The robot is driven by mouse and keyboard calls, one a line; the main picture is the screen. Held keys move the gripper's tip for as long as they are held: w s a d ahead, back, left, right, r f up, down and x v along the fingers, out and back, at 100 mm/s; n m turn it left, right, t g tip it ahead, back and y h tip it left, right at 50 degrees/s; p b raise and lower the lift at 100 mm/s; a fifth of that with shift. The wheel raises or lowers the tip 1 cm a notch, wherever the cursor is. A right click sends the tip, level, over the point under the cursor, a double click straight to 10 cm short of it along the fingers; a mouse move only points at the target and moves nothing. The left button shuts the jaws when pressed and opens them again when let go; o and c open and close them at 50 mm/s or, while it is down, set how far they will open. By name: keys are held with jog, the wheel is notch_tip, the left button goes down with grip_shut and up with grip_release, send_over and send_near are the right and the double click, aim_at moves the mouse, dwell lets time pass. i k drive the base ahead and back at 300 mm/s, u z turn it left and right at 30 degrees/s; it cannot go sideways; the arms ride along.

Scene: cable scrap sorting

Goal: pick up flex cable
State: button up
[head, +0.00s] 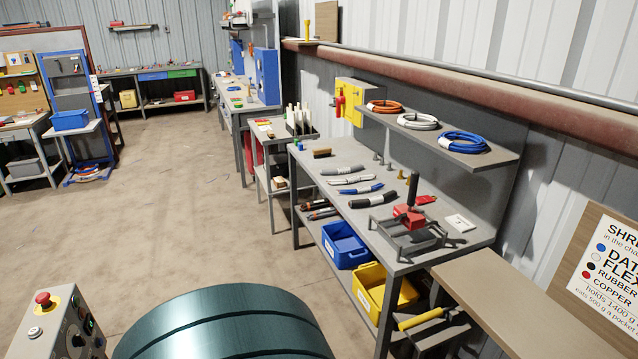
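Several short cable pieces lie side by side on the grey workbench (462,248): a grey one (343,170), a whitish one (351,180), a blue one (362,189) and a black one (373,200). On the shelf (484,158) above lie an orange coil (384,107), a white coil (418,121) and a blue coil (463,142). No label I can read marks any of them as flex cable; the sign (617,273) has a pale dot beside "FLEX". My gripper is not in view.
A red clamp tool (409,218) with a black handle stands at the bench's right part. Blue (345,245) and yellow (384,291) bins sit beneath. A dark green rounded body (222,328) and a control box (62,326) fill the foreground. The left floor is open.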

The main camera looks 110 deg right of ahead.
aim_at(354, 178)
jog(key=z, duration=3.85)
jog(key=i, duration=0.8)
jog(key=u, duration=0.35)
jog(key=i, duration=1.6)
jog(key=z, duration=0.9)
jog(key=i, duration=0.8)
jog(key=z, duration=0.5)
